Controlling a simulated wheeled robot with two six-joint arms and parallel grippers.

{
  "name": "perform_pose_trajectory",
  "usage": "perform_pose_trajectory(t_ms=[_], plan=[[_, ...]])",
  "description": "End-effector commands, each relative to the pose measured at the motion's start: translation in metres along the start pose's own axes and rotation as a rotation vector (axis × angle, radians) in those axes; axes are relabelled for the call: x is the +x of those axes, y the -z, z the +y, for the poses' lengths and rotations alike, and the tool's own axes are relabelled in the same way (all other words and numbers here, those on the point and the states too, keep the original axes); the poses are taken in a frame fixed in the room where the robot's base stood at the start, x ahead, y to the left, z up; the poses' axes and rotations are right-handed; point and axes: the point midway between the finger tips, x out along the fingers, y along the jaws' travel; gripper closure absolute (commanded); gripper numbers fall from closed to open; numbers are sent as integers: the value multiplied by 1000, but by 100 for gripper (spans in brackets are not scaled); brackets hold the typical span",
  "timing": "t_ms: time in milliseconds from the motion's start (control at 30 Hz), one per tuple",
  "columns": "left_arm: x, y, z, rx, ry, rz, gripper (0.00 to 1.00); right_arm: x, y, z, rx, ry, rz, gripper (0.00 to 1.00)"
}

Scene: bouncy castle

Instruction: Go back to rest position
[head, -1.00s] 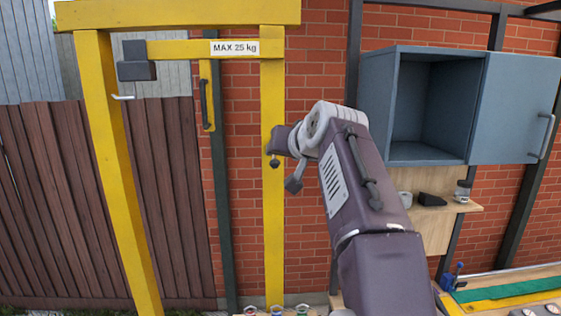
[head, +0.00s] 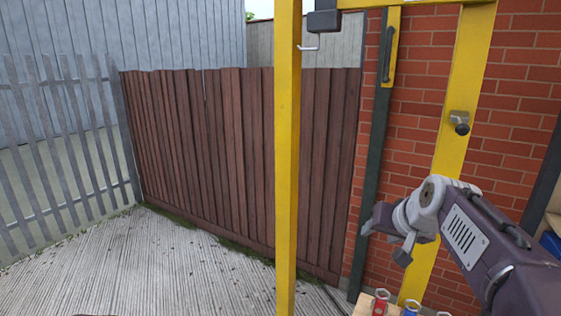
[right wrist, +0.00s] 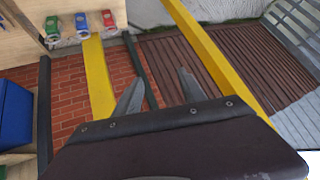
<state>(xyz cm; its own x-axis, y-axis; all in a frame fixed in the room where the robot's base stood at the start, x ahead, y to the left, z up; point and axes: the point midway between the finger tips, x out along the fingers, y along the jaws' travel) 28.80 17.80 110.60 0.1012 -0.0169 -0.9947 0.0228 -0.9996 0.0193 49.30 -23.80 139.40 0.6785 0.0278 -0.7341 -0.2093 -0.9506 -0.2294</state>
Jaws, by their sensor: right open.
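My right gripper (head: 390,238) is in the lower right of the head view, with its arm coming in from the right edge. It is in front of the brick wall and the yellow post. In the right wrist view its two fingertips (right wrist: 160,88) stand apart with nothing between them, so it is open and empty. My left gripper shows in neither view.
A yellow frame post (head: 287,160) stands in front of a brown fence (head: 215,150). A brick wall (head: 415,100) is at right. Red, green and blue items (right wrist: 80,24) sit on a wooden board. A blue bin (right wrist: 14,115) is at left. Concrete floor (head: 150,265) at left is clear.

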Motion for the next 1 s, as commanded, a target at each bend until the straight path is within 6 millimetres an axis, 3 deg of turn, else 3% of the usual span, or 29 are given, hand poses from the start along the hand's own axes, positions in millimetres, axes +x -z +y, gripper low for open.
perform_pose_trajectory(t_ms=[33, 167, 200, 300, 433, 500, 600, 1000], plan=[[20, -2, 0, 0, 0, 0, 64, 35, -46, -1, -24, 0, -79, 52], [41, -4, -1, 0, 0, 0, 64, 92, -153, 1, -95, -17, -277, 52], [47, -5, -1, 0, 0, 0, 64, 105, -188, 5, -119, -26, -338, 52], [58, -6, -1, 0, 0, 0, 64, 123, -271, 20, -180, -54, -479, 52], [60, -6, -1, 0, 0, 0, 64, 120, -349, 46, -234, -94, -613, 52], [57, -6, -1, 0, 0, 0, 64, 114, -374, 58, -247, -112, -655, 52], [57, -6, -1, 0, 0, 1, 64, 111, -392, 68, -265, -123, -667, 52], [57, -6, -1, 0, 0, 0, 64, 116, -384, 66, -266, -119, -635, 52]])
